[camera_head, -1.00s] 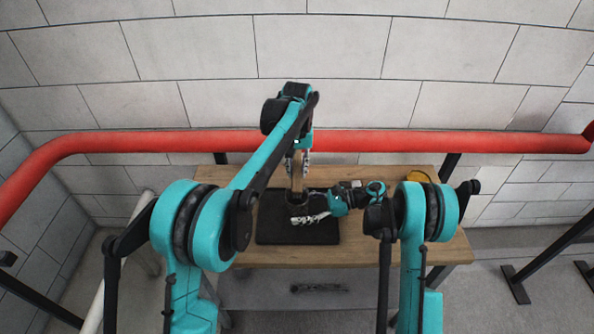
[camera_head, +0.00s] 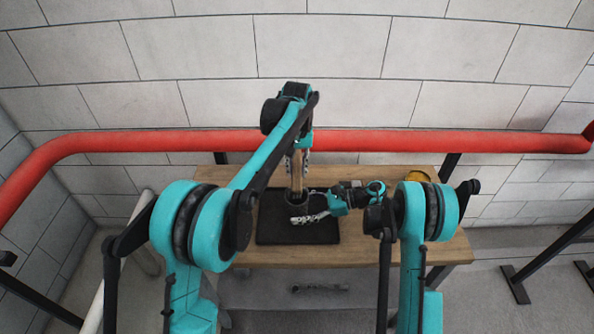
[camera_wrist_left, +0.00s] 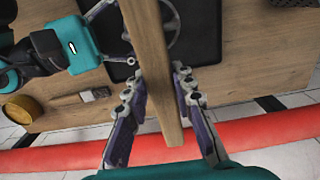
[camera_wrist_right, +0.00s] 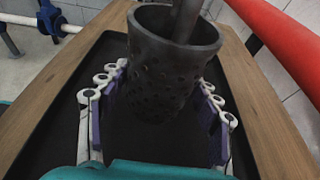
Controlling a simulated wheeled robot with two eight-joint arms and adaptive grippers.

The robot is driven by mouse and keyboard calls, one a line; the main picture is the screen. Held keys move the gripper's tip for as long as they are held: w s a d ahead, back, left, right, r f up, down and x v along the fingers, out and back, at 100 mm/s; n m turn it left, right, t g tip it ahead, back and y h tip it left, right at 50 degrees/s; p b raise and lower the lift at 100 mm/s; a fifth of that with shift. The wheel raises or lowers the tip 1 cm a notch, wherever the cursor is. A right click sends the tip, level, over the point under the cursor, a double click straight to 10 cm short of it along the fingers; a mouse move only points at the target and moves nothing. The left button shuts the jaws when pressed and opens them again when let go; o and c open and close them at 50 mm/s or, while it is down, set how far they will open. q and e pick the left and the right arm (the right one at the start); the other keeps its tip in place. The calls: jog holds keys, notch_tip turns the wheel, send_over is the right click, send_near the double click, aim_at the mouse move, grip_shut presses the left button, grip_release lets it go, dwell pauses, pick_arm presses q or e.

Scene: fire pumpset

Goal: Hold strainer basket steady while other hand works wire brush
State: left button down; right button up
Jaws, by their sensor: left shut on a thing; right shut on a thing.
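The strainer basket (camera_wrist_right: 160,85) is a dark, perforated, open-topped cup. It stands roughly upright between the fingers of my right gripper (camera_wrist_right: 158,120), which is shut on it above the black mat. The wire brush has a long wooden handle (camera_wrist_left: 152,60), held by my left gripper (camera_wrist_left: 160,95), which is shut on it. The brush's lower end (camera_wrist_right: 187,20) goes down into the basket's mouth; its bristles are hidden inside. In the head view, the left gripper (camera_head: 298,163) is above the basket (camera_head: 297,200), and the right gripper (camera_head: 310,217) is beside it.
The black mat (camera_head: 275,236) lies on a wooden table (camera_head: 400,245). A yellow round container (camera_head: 418,175) stands at the back right, with a flat brush (camera_wrist_left: 97,94) lying near it. A red pipe (camera_head: 400,141) runs behind the table along the block wall.

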pick_arm(q)
jog(key=shift+w+f, duration=0.1)
jog(key=shift+w, duration=1.15)
jog(key=shift+s, duration=2.2)
jog(key=shift+w, duration=2.3)
notch_tip(320, 180, up, 4)
jog(key=shift+s+r, duration=0.1)
pick_arm(e)
jog(key=shift+s, duration=0.1)
pick_arm(q)
jog(key=shift+r, duration=2.25)
pick_arm(e)
jog(key=o, duration=1)
jog(key=shift+o, duration=0.2)
